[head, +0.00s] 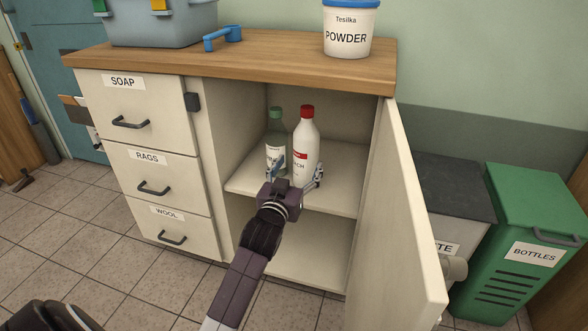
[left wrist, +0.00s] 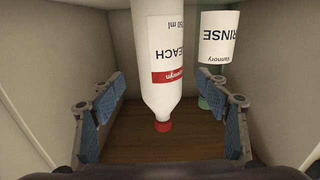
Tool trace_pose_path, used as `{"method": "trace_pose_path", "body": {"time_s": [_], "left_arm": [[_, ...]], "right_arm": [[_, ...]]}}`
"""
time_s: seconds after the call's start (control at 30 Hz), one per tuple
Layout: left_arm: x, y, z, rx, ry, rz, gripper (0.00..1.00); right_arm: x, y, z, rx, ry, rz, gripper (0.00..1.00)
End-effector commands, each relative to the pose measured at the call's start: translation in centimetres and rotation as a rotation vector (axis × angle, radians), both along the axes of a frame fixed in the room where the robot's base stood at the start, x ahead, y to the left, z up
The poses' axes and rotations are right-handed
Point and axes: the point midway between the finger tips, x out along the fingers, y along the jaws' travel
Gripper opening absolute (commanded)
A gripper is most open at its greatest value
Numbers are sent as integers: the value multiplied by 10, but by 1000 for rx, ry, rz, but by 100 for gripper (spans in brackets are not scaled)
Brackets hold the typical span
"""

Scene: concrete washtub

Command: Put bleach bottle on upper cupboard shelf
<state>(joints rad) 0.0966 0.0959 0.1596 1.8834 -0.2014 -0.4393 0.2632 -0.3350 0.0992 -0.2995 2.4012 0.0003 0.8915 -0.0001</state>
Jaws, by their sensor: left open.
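The bleach bottle (head: 305,148), white with a red cap and a red-and-white label, stands upright on the upper shelf (head: 247,181) of the open cupboard. My left gripper (head: 296,175) is open and empty in front of it, at the shelf's front edge, and hides the bottle's lower part. In the left wrist view, the bleach bottle (left wrist: 164,60) appears upside down, ahead of the gap between the blue-padded fingers of my left gripper (left wrist: 162,125). I see no contact. My right gripper is not in view.
A green rinse bottle (head: 276,140) stands close left of the bleach; it also shows in the wrist view (left wrist: 217,40). The cupboard door (head: 410,210) is swung open at right. The lower compartment (head: 300,255) looks empty. A powder tub (head: 348,30) stands on the counter.

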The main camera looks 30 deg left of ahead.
Motion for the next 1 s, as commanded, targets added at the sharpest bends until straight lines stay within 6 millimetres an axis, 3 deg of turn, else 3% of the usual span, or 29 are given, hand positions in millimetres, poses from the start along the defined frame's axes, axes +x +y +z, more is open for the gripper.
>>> {"method": "trace_pose_path", "body": {"time_s": [0.1,0.3,0.87,1.0], "left_arm": [[-21,-5,2,-1,2,0,68],[-40,-10,1,1,0,0,68],[-44,-11,0,1,-1,0,68],[-44,-19,8,11,-26,-19,68]], "right_arm": [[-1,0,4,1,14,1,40],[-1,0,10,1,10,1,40],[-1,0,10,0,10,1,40],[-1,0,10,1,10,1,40]]}}
